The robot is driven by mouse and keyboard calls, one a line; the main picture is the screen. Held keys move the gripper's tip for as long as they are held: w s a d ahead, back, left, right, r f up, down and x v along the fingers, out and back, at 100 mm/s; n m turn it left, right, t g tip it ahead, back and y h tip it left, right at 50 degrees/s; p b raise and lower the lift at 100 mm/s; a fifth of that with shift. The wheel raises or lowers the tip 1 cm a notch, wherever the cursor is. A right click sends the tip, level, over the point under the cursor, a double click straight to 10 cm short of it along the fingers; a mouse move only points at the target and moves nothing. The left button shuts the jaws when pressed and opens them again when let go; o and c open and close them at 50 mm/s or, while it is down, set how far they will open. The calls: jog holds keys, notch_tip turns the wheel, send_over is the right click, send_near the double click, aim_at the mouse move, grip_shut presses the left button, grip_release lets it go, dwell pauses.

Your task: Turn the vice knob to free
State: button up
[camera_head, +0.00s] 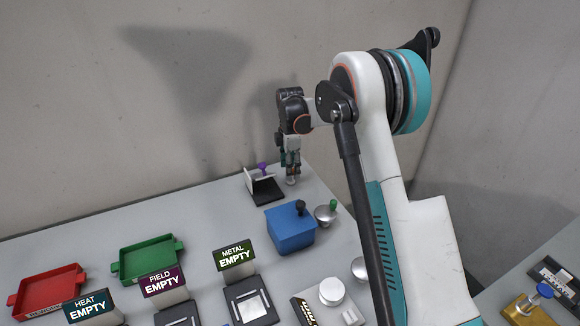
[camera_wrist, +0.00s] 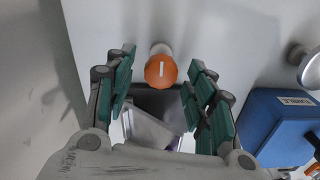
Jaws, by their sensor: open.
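An orange round knob (camera_wrist: 160,72) with a white pointer line shows in the wrist view, on top of a pale post on the grey bench. The line runs nearly straight up and down in that view. No marking on it reads as vice or free. My gripper (camera_wrist: 162,60) is open, with one teal finger on each side of the knob and a visible gap on both sides. How far the fingertips are above the knob is hard to tell. In the head view my gripper (camera_head: 291,168) points down at the bench's back; it mostly hides the knob there.
A black stand with a pale panel (camera_head: 260,181) is close left of my gripper. A blue box (camera_head: 291,236) and a domed silver button (camera_head: 325,213) are nearer the front. Green (camera_head: 148,262) and red (camera_head: 48,292) trays are at left. The wall is close behind.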

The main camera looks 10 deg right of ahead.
jog(key=shift+r, duration=0.1)
notch_tip(320, 180, up, 12)
dwell(0.5)
jog(key=s+r+m+t+b, duration=0.15)
jog(key=s+r+m, duration=0.3)
jog(key=s, duration=0.45)
jog(key=s+r+m+t, duration=0.2)
jog(key=s+r+m, duration=0.3)
jog(key=s, duration=0.5)
jog(key=s+f+m+t, duration=0.2)
jog(key=s+f+m, duration=0.1)
jog(key=s, duration=0.7)
jog(key=s+f+m+t+b, duration=0.1)
jog(key=s+f+m, duration=0.2)
jog(key=s, duration=0.8)
jog(key=m, duration=0.2)
jog(key=shift+s+d+m+t, duration=0.2)
jog(key=shift+s+m+t, duration=0.1)
jog(key=shift+m+t, duration=0.05)
